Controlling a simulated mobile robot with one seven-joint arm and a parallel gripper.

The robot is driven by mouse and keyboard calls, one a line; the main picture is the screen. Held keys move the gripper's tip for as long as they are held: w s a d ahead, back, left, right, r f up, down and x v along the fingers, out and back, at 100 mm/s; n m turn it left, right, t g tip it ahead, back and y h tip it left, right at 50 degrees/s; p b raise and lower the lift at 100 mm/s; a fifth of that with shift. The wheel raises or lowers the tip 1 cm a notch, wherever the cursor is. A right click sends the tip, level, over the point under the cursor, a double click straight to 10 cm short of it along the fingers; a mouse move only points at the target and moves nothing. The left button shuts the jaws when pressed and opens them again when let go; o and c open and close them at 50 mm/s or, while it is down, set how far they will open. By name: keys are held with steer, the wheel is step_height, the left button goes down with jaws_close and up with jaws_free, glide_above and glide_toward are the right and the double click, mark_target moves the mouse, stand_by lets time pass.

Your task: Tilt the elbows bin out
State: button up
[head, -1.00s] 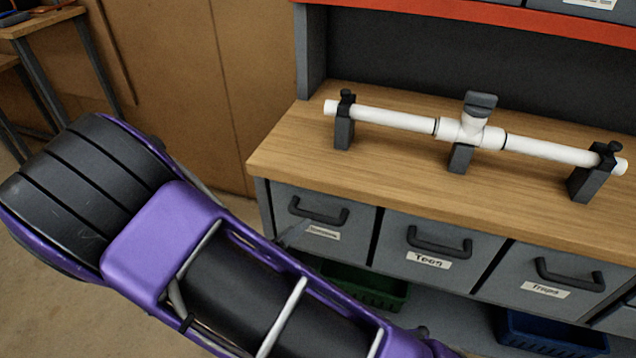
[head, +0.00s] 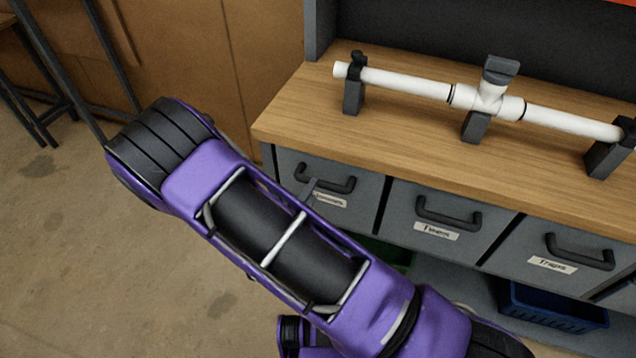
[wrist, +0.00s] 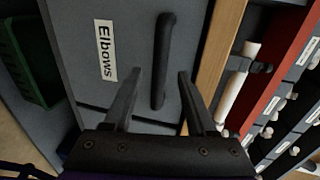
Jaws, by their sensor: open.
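The elbows bin (wrist: 100,25) is a grey bin front with a white "Elbows" label (wrist: 107,52) and a dark bar handle (wrist: 163,60), seen sideways in the wrist view. In the head view it is the leftmost bin (head: 350,215) under the worktop, its label partly covered, and it looks closed. My gripper (wrist: 159,74) is open. Its two fingers lie on either side of the handle's near end in the wrist view; I cannot tell how deep they reach around it. In the head view only a fingertip shows by the handle, and my arm hides the rest.
More grey bins stand to the right, one labelled Traps (head: 552,263). Above is the wooden worktop (head: 400,130) with a white pipe assembly (head: 420,83) on clamps. A blue crate (head: 550,318) and a green crate (wrist: 27,60) sit below the bins. Open floor lies left.

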mark_target(334, 178)
steer(key=x, duration=0.5)
steer(key=shift+w, duration=0.2)
jaws_close()
stand_by(1.2)
